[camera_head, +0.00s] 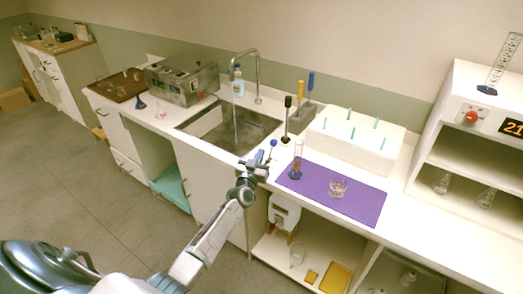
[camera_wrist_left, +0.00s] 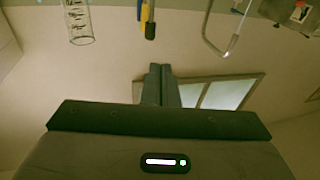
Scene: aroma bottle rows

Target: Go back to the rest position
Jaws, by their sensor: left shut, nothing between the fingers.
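My left gripper (camera_head: 264,157) is at the front edge of the counter, in front of the purple mat's left end and right of the sink. Its fingers show in the left wrist view (camera_wrist_left: 161,70), pressed together and empty. My left arm reaches up to it from the lower left of the head view. My right gripper is not in view.
A glass cylinder with a blue base (camera_head: 296,163) and a glass beaker (camera_head: 338,188) stand on the purple mat (camera_head: 360,206). The sink (camera_head: 205,122) with its faucet (camera_head: 257,75) lies to the left. A white rack (camera_head: 345,150) stands behind the mat. Open floor (camera_head: 80,190) lies left.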

